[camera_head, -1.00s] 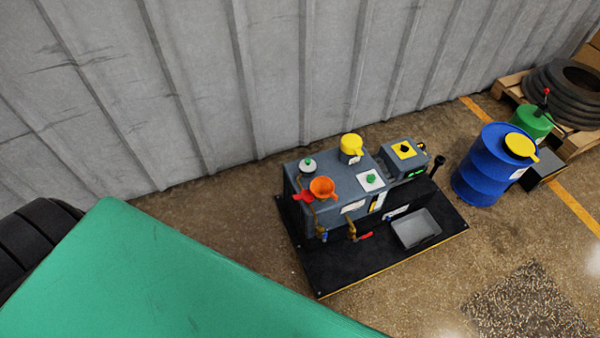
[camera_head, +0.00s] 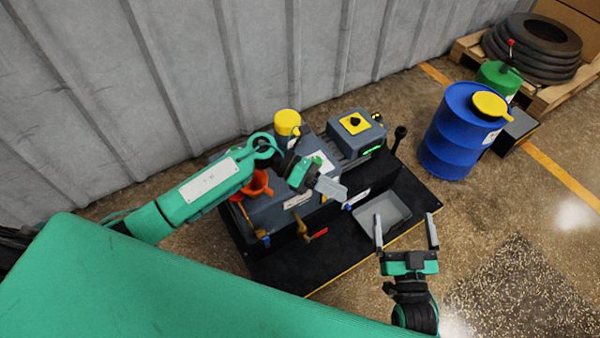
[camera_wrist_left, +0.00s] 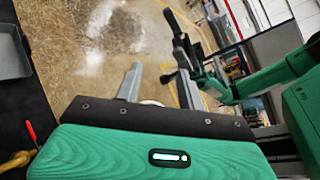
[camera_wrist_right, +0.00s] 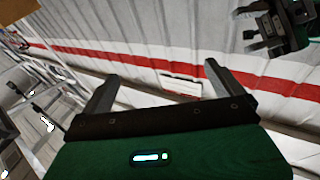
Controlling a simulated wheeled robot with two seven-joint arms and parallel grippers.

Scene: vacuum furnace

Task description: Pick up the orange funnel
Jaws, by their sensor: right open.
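The orange funnel (camera_head: 258,183) sits upright on the left end of the grey vacuum pump (camera_head: 285,208) in the head view. My left forearm covers part of it. My left gripper (camera_head: 330,188) is over the pump, to the right of the funnel and apart from it. Its fingers show a gap with nothing between them in the left wrist view (camera_wrist_left: 157,80). My right gripper (camera_head: 406,232) is open and empty near the front right of the pump's base. Its spread fingers also show in the right wrist view (camera_wrist_right: 160,85). The funnel is in neither wrist view.
A yellow cap (camera_head: 287,122) stands behind the funnel. A grey tray (camera_head: 383,212) lies on the black base (camera_head: 300,270). A blue drum (camera_head: 455,135), a green can (camera_head: 497,78) and coiled hose (camera_head: 530,45) are at right. A corrugated wall (camera_head: 190,80) closes the back.

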